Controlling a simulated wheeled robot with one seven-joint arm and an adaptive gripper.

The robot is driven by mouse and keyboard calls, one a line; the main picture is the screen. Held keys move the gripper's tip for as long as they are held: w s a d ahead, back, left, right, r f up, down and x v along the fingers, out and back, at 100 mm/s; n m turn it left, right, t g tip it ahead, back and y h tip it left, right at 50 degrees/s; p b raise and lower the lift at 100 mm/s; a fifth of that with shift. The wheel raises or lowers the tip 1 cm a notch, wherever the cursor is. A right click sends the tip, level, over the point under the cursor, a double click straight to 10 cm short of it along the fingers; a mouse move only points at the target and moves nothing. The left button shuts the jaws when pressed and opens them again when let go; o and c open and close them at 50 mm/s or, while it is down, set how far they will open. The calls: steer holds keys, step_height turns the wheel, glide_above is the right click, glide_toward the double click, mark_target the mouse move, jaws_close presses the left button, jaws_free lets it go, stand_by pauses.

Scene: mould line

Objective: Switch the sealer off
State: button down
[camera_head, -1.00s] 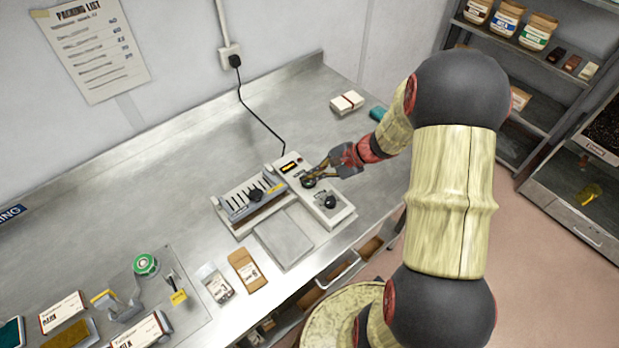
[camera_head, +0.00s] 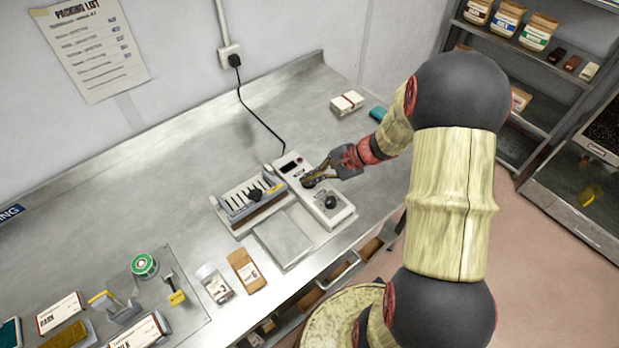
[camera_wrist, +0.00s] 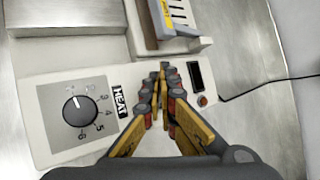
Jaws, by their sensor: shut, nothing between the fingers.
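The sealer stands on the steel bench, with a pale control box (camera_head: 343,211) beside its sealing bar (camera_head: 240,194). A small orange-red round part (camera_wrist: 203,100) sits beside the display. A black heat dial (camera_wrist: 77,110) with numbers is at the box's other end, by the HEAT label (camera_wrist: 119,101). My gripper (camera_head: 311,180) is shut and empty, its fingertips (camera_wrist: 164,70) over the box between display and label. The fingers hide what lies under them; I cannot tell whether they touch it.
A black cord (camera_head: 258,122) runs from the sealer to a wall socket (camera_head: 230,56). A flat plate (camera_head: 284,240) lies in front of the sealing bar. Pouches (camera_head: 246,270) lie to the left, and a white pack (camera_head: 347,103) stands behind my gripper. The bench's back left is clear.

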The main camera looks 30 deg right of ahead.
steer(key=shift+r, duration=0.45)
step_height(320, 180, up, 6)
steer(key=p, duration=0.4)
stand_by(0.6)
